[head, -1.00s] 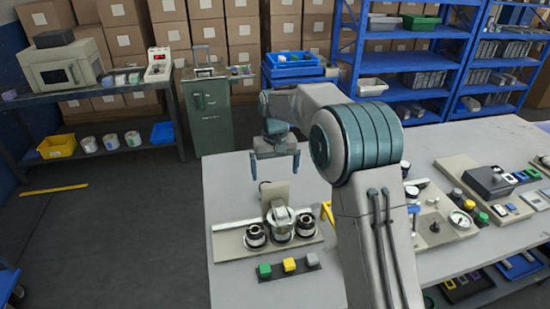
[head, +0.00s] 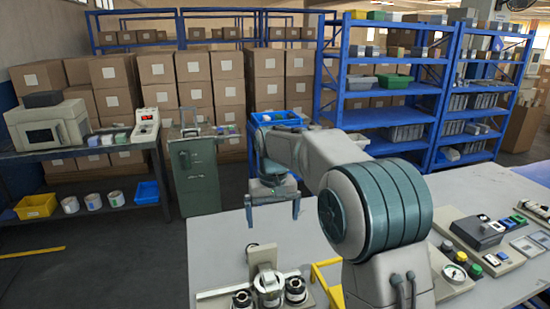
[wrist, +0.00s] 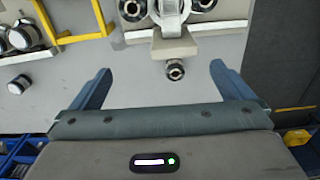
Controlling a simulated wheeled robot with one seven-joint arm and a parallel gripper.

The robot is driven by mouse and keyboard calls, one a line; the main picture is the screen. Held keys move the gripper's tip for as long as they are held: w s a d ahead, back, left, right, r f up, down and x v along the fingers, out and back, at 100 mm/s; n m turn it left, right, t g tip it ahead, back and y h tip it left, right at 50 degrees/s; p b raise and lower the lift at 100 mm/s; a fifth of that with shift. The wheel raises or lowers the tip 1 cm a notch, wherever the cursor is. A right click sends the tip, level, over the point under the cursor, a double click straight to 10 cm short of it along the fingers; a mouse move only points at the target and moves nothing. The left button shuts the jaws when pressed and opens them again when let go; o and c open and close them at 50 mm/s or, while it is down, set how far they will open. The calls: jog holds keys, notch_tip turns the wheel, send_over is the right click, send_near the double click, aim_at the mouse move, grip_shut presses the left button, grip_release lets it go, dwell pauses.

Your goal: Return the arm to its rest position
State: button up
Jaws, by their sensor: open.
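My gripper (head: 272,212) is open and empty, pointing down above the left end of the workbench (head: 212,250) in the head view. In the wrist view my gripper (wrist: 160,85) shows two blue-grey fingers spread wide with nothing between them. The roll wrapper fixture (head: 266,280) stands below and in front of it, apart from the fingers. The fixture also shows at the top of the wrist view (wrist: 190,45), with a small dark roller end (wrist: 175,69) seen beyond the fingertips. My arm is bent at the elbow over the bench.
A yellow bracket (head: 328,284) stands beside the fixture. A control panel (head: 480,232) with buttons and a gauge lies on the right of the bench. A green cabinet (head: 194,175), a blue bin (head: 276,120) and blue shelves (head: 385,95) stand behind. The air around my gripper looks clear.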

jog(key=s+d+r+m+t, duration=0.2)
jog(key=s+d+r, duration=0.2)
jog(key=s+d, duration=1)
jog(key=s+d+f, duration=0.1)
jog(key=s+f, duration=0.1)
jog(key=s, duration=0.6)
jog(key=s+d+f+m, duration=0.1)
jog(key=s+d+f, duration=0.1)
jog(key=s, duration=0.5)
jog(key=shift+s+f+t, duration=0.35)
jog(key=shift+f+t, duration=0.05)
jog(key=shift+f, duration=0.3)
